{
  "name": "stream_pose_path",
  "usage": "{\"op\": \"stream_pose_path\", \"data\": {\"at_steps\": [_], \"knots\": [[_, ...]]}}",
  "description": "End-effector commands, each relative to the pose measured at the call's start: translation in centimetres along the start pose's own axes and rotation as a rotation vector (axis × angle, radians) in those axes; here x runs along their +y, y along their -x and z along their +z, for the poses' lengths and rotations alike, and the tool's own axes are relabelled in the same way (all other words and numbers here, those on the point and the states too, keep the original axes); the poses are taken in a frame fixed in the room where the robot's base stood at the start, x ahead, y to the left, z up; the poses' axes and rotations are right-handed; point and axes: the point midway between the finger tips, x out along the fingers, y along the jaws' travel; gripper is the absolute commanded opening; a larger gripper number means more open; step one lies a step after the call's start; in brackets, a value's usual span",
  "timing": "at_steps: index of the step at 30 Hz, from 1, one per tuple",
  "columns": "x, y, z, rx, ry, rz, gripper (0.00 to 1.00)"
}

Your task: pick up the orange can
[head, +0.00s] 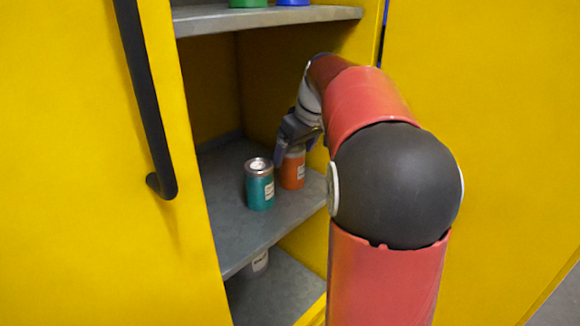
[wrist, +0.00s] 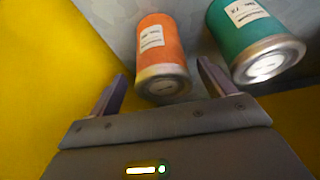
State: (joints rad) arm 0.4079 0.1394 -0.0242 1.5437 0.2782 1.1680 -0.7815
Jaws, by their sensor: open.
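The orange can (head: 293,171) stands upright on the grey middle shelf of a yellow cabinet, right of a teal can (head: 260,188). My gripper (head: 293,152) is at the orange can's top, and my arm comes in from the right. In the wrist view my gripper (wrist: 160,92) is open, with the orange can (wrist: 160,50) ahead and its near end between the two fingertips. The can's near end reaches about level with the fingertips; I cannot tell whether they touch it. The teal can (wrist: 250,35) is just beyond the right finger.
The grey shelf (head: 225,228) has bare room left of the cans. An upper shelf (head: 260,17) holds a green and a blue item. The yellow door (head: 85,200) with a black handle (head: 150,110) is at left; the cabinet wall (wrist: 35,80) is close by.

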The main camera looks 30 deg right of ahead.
Motion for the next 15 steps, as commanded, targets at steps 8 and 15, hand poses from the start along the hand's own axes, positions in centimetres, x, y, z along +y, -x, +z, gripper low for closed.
{"op": "stream_pose_path", "data": {"at_steps": [8, 15], "knots": [[-0.3, -3.8, 0.1, -0.001, 0.001, -0.001, 0.82], [-0.3, -4.0, 0.0, 0.0, 0.001, 0.0, 0.82]]}}
